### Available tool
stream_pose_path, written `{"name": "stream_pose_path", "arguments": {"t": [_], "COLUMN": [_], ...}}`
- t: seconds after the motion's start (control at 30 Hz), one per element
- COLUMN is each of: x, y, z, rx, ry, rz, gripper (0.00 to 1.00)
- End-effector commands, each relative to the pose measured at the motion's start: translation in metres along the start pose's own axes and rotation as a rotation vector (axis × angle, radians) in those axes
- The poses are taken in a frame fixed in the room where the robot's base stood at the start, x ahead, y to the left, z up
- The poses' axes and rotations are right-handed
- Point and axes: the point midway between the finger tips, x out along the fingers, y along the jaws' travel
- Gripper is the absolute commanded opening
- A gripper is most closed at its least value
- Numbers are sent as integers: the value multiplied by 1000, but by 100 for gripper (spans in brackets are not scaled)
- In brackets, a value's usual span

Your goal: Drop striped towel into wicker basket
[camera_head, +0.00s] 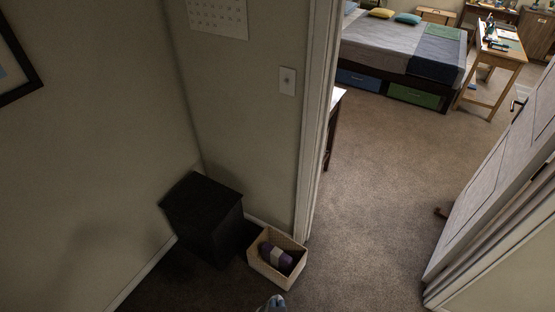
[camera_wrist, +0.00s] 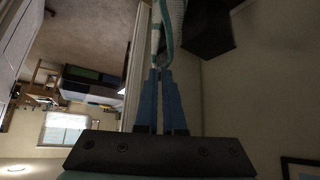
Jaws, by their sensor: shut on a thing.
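My gripper (camera_wrist: 160,76) shows in the wrist view with its two blue fingers shut on the striped towel (camera_wrist: 157,40), a thin white and teal strip hanging past the fingertips. The wicker basket (camera_head: 263,270) is a pale open box on the carpet in the head view. A rolled purple thing with a light band (camera_head: 276,257) lies inside it. A small grey-blue shape (camera_head: 272,303) shows at the bottom edge of the head view, just in front of the basket. I cannot tell whether it is the towel or my gripper.
A black box (camera_head: 203,215) stands against the wall left of the basket. A white door frame (camera_head: 312,150) rises behind the basket on the right. Beyond the doorway are open carpet (camera_head: 375,190), a bed (camera_head: 400,45) and a wooden desk (camera_head: 497,60). An open door (camera_head: 490,200) stands at right.

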Motion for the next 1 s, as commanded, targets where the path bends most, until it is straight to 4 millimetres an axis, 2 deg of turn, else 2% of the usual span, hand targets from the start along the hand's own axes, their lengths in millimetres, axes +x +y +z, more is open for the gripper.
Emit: {"name": "stream_pose_path", "arguments": {"t": [0.03, 0.3, 0.4, 0.53, 0.87, 1.0], "x": [20, 68, 79, 86, 85, 97], "y": [0, 0, 0, 0, 0, 0], "z": [17, 56, 66, 72, 71, 84], "rx": [0, 2, 1, 0, 0, 1], "ry": [1, 1, 1, 2, 1, -4], "rz": [0, 1, 1, 0, 0, 1], "gripper": [0, 0, 0, 0, 0, 0]}}
